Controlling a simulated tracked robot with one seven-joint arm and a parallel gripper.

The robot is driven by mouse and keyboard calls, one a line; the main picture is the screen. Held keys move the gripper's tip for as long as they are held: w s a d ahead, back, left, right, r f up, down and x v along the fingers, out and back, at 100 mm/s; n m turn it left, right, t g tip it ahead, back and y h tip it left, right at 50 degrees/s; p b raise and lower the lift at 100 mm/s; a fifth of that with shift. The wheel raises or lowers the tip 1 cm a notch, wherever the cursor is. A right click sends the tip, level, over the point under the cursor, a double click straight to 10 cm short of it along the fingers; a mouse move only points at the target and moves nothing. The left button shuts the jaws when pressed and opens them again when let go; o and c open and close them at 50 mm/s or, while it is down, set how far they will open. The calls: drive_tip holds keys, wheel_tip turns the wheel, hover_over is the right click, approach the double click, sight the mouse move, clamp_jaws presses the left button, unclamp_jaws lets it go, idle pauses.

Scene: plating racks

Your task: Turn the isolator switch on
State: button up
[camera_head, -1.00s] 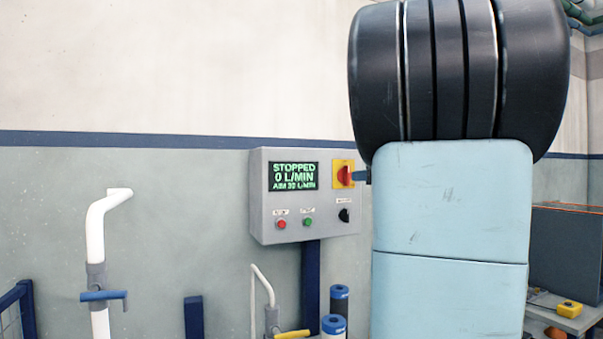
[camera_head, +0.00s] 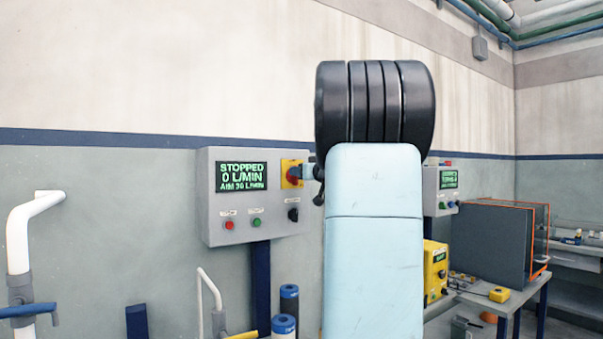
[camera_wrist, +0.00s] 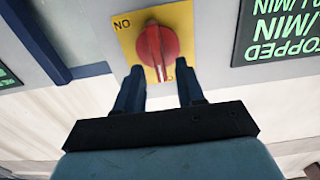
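The isolator switch is a red rotary knob (camera_head: 292,174) on a yellow plate (camera_head: 288,164), at the right of the grey control box (camera_head: 233,198). In the wrist view, which is upside down, the knob (camera_wrist: 158,45) shows a pale mark on its lower end. An inverted "ON" label (camera_wrist: 122,23) sits at the plate's corner. My gripper (camera_wrist: 160,72) is open, with one finger on each side of the knob's lower end in the picture. I cannot tell whether they touch it. In the head view my gripper (camera_head: 309,172) is at the plate, partly hidden by my arm.
The box screen (camera_head: 241,176) reads STOPPED, 0 L/MIN, AIM 30 L/MIN. Red and green buttons and a black knob (camera_head: 293,214) sit below. White pipes with valves stand at left. A second box (camera_head: 440,188) and a bench (camera_head: 520,290) are at right.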

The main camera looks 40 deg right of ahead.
drive_tip(key=shift+w, duration=0.95)
drive_tip(key=shift+c, duration=0.4)
clamp_jaws()
